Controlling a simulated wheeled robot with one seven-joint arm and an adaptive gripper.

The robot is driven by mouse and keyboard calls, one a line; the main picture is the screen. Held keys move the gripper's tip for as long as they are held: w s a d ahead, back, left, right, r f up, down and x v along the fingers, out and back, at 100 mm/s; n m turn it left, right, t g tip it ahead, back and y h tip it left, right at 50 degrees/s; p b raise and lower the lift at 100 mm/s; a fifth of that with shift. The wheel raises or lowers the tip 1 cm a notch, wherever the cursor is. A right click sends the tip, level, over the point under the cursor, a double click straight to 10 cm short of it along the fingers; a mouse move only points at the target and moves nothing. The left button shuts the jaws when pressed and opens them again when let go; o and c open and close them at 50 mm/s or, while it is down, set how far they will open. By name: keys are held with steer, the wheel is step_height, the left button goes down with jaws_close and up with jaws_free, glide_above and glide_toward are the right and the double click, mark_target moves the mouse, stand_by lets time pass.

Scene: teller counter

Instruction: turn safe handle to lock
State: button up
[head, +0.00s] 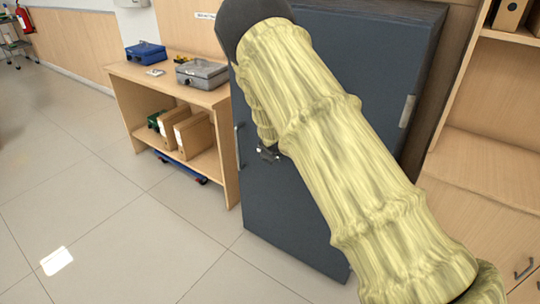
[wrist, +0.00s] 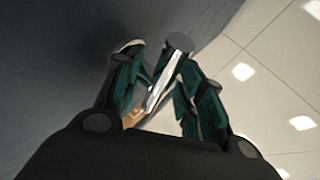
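The dark blue-grey safe (head: 290,225) stands in the middle of the head view, its front largely covered by my yellow-sleeved arm. In that view only a small dark part of my gripper (head: 268,153) shows past the sleeve, close to the safe door. In the wrist view, the safe handle (wrist: 165,82) is a bright metal rod with a dark round end, lying at a slant between the green-padded fingers of my gripper (wrist: 160,70).
A wooden shelf table (head: 160,82) left of the safe holds a blue cash box (head: 145,54) and a grey cash box (head: 201,73). Wooden cabinetry (head: 490,180) stands at the right. The tiled floor (head: 100,220) at the front left is clear.

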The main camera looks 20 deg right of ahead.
steer(key=shift+s+r, duration=0.1)
steer(key=v, duration=1.1)
steer(key=shift+s+r, duration=0.25)
steer(key=s+a+f+m+g+y+p, duration=0.1)
steer(key=s+f+m+g+p, duration=0.3)
steer(key=s+f, duration=1.75)
steer(key=s+a+f+m+g+p, duration=0.1)
steer(key=s+m+g+p, duration=0.1)
steer(key=s, duration=1.4)
steer(key=s+a+f+m+g+p, duration=0.1)
steer(key=s+f+m+g+p, duration=0.1)
steer(key=s, duration=1.5)
steer(key=shift+a+m+y, duration=0.15)
steer(key=shift+m+y, duration=0.25)
steer(key=shift+m, duration=0.4)
steer(key=shift+s, duration=0.1)
steer(key=shift+c, duration=0.4)
